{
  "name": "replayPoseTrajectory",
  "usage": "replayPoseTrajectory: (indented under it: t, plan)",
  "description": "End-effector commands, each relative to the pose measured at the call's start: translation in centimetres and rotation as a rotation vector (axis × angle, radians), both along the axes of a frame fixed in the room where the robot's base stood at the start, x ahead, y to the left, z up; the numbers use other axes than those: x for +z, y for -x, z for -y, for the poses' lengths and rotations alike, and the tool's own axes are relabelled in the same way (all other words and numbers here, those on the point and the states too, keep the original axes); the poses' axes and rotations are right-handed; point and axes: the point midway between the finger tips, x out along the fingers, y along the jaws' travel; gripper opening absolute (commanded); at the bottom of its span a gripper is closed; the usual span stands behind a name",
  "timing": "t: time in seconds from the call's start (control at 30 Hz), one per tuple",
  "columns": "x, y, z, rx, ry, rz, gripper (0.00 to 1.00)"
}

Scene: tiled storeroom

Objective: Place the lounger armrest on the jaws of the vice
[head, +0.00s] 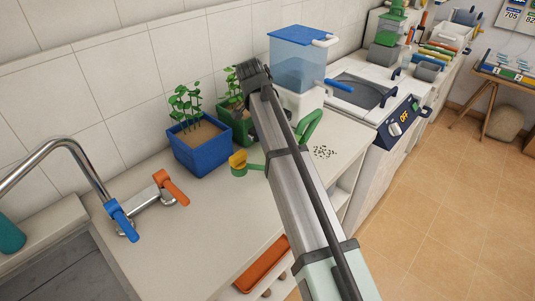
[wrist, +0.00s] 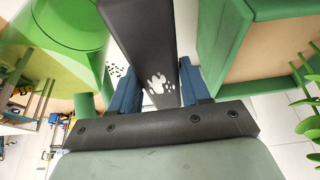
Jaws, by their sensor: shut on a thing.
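In the wrist view, my gripper (wrist: 157,92) has its blue fingers closed on both sides of a dark grey flat bar (wrist: 145,40) with a white paw-like mark. I take this bar to be the lounger armrest; its far end runs out of the picture. In the head view, my gripper (head: 254,77) is a dark shape over the back of the counter, in front of the green planter, and the held bar cannot be told apart from it. I cannot make out the vice or its jaws in either view.
A blue planter (head: 203,151) and a green planter (head: 236,124) stand by the wall. A green watering can (head: 309,126) is partly behind my arm. A blue-lidded clear container (head: 298,65) stands behind.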

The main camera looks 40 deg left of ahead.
Motion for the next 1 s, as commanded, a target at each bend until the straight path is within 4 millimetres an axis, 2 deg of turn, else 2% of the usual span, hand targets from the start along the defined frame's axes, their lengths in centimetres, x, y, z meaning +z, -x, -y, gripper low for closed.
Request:
replayPoseTrajectory:
  t: [0.3,0.53,0.7,0.8,1.0]
  plan:
    - [-4.8,0.0,0.1,0.000,0.001,0.000,0.09]
    - [-6.4,0.0,0.1,0.001,0.000,0.000,0.09]
    - [-8.5,0.0,0.1,0.001,0.001,-0.001,0.09]
    - [-9.2,0.0,0.1,0.000,-0.001,0.000,0.09]
    - [-9.1,0.0,0.0,0.000,-0.001,0.001,0.09]
